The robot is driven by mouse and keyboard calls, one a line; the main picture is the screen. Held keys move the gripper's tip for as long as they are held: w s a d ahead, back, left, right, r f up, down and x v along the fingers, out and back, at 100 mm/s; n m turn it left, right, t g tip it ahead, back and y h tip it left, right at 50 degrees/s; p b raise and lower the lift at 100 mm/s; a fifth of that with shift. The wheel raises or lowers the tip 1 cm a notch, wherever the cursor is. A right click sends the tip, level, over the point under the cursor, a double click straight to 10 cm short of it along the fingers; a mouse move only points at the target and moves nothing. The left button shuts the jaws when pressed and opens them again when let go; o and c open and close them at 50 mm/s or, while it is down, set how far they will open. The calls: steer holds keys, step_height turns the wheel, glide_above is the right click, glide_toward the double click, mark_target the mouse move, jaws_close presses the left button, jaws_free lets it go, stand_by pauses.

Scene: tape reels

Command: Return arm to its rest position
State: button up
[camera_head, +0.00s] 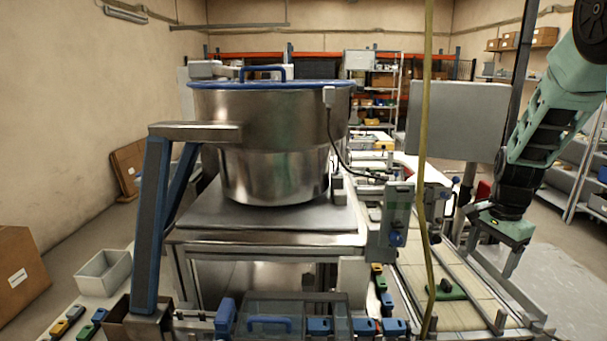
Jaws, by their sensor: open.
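My green arm (548,125) reaches down from the top right corner of the view. My gripper (490,260) points downward at the right, above the right side of a pale conveyor belt (425,268). Its fingers are apart, and I see nothing held between them. A small dark green piece (447,290) lies on the belt, to the lower left of the gripper and apart from it.
A large steel bowl (272,150) stands on a metal-topped machine in the middle. A yellow-green cable (424,150) hangs left of my arm. A grey panel (458,122) stands behind. Small blue, yellow and green parts line the front.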

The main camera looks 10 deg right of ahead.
steer(key=s+a+r+n+t, duration=0.1)
steer(key=s+a+n, duration=0.4)
steer(key=a+n, duration=0.4)
steer(key=s+a+r+n+t, duration=0.15)
steer(key=s+a+n, duration=0.25)
steer(key=a+n, duration=0.5)
steer(key=s+a+f+n+g+b, duration=0.1)
steer(key=s+a+f+n+b, duration=0.1)
steer(key=a, duration=0.4)
steer(key=s+a+f+n+g+b, duration=0.1)
steer(key=s+a+f+n+b, duration=0.1)
steer(key=s+a+f+b, duration=0.3)
steer(key=s+a+f+n+g+b, duration=0.1)
steer(key=s+a+f+b, duration=0.3)
steer(key=a, duration=0.5)
steer(key=shift+s+n+y+b, duration=0.3)
steer(key=shift+s+n+b, duration=0.3)
steer(key=shift+s+b, duration=0.65)
steer(key=shift+f, duration=0.1)
